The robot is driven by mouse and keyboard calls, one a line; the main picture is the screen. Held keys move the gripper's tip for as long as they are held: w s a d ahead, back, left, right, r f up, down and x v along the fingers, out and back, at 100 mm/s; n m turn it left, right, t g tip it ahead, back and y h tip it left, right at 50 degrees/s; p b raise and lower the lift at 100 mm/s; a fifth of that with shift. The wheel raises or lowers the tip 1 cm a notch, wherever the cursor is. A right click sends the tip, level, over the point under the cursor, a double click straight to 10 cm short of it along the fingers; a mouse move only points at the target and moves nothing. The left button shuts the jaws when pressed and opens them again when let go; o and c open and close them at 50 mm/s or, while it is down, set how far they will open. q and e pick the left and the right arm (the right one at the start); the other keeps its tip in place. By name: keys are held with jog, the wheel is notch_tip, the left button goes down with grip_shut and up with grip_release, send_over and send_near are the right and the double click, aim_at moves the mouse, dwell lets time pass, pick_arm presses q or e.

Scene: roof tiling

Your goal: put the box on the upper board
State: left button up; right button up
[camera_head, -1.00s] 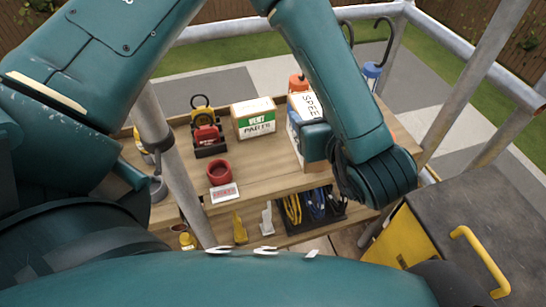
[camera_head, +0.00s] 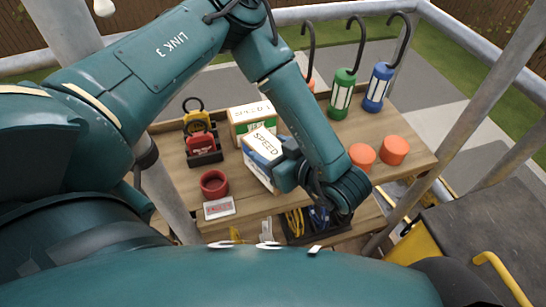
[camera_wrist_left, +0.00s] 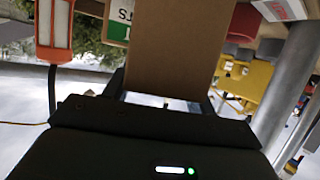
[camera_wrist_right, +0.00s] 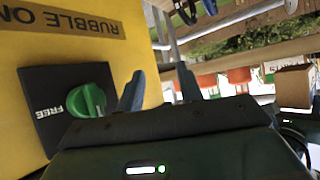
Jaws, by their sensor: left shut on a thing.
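The box marked SPEED (camera_head: 264,148), white and blue, is over the middle of the upper board (camera_head: 172,180), in front of the green-and-white box. My left gripper (camera_head: 285,167) is shut on it from the right; whether its underside touches the board I cannot tell. In the left wrist view the held box (camera_wrist_left: 172,45) shows a plain brown side between the fingers. My right gripper (camera_wrist_right: 160,92) is open and empty in the right wrist view, near a yellow container (camera_wrist_right: 75,55) with a green knob; it is hidden in the head view.
A green-and-white box (camera_head: 248,115) stands close behind the held box. Two orange cylinders (camera_head: 394,151) stand right. Trays lie below.

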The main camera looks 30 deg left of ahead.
pick_arm(q)
jog(key=shift+f, duration=1.4)
jog(key=shift+f, duration=0.15)
jog(key=o, duration=1.5)
jog(key=shift+c, duration=0.2)
jog(key=b+v, duration=0.1)
jog(key=v, duration=1.1)
